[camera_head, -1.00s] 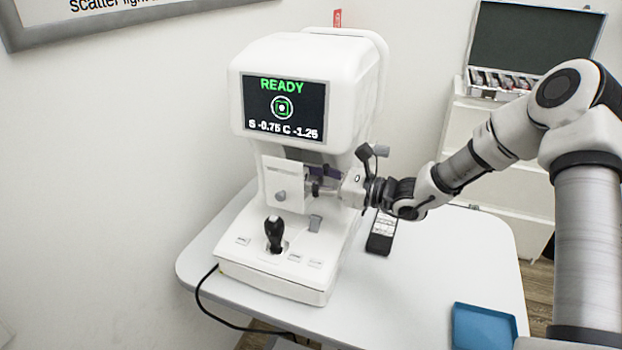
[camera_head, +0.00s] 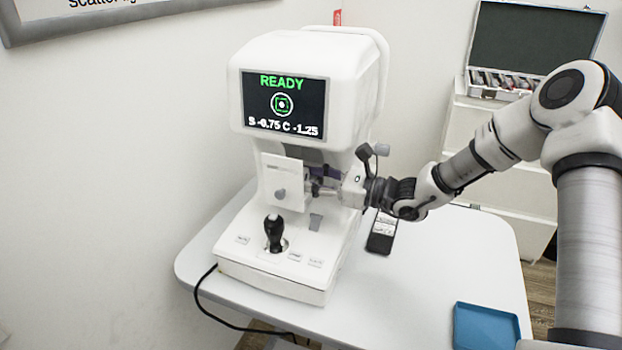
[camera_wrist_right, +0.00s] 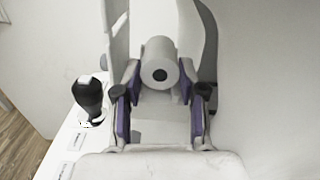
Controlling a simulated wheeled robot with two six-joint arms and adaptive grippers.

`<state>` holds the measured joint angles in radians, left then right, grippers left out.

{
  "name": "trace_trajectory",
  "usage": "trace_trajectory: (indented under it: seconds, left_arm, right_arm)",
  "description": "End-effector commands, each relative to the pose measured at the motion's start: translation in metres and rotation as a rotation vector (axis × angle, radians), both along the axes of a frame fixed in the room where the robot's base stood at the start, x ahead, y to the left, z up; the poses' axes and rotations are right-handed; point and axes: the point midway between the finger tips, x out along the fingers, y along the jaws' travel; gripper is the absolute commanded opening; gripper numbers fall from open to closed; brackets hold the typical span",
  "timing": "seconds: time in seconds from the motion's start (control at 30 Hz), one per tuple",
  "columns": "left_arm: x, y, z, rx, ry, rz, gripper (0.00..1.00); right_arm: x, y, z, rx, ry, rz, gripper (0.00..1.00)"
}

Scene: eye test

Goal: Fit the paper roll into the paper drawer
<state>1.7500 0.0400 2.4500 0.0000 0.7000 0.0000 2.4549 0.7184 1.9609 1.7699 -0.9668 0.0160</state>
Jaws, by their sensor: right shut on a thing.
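The white eye-test machine (camera_head: 305,95) stands on the table. Its paper drawer (camera_head: 281,180), with a pale front and a grey knob, stands out below the screen; its front shows edge-on in the right wrist view (camera_wrist_right: 115,32). My right gripper (camera_head: 322,184) reaches in from the right, just behind the drawer front. In the right wrist view the white paper roll (camera_wrist_right: 158,54), with a dark core hole, is between the fingertips, which are shut on it. The roll is beside the drawer front; whether it rests in the drawer I cannot tell. My left gripper is out of view.
A black joystick (camera_head: 274,232) stands on the machine's base. A dark handheld device (camera_head: 381,233) lies behind the machine's right side. A blue tray (camera_head: 487,328) sits at the table's near right. The white tabletop (camera_head: 440,270) between is clear. An open case (camera_head: 530,50) stands on a cabinet behind.

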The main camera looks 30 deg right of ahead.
Motion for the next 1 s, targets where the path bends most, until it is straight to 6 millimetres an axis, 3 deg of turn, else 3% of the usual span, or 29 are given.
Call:
trace_trajectory:
  seconds: [0.27,0.3,0.37,0.4,0.77,1.0]
  left_arm:
    - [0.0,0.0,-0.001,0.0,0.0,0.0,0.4]
    - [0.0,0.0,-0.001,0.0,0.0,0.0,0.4]
    - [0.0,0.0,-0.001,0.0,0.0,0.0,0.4]
    - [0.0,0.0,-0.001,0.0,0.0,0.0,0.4]
    - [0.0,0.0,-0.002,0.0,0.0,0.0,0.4]
    - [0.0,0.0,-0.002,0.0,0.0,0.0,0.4]
  right_arm:
    - [0.0,0.0,-0.001,0.0,0.0,0.0,0.21]
    - [0.0,0.0,-0.001,0.0,0.0,0.0,0.44]
    - [0.0,0.0,-0.001,0.0,0.0,0.0,0.65]
    - [0.0,0.0,-0.001,0.0,0.0,0.0,0.7]
    - [-0.001,0.0,-0.001,0.001,0.001,0.001,0.7]
    - [-0.021,-0.019,0.0,0.009,-0.003,-0.003,0.7]
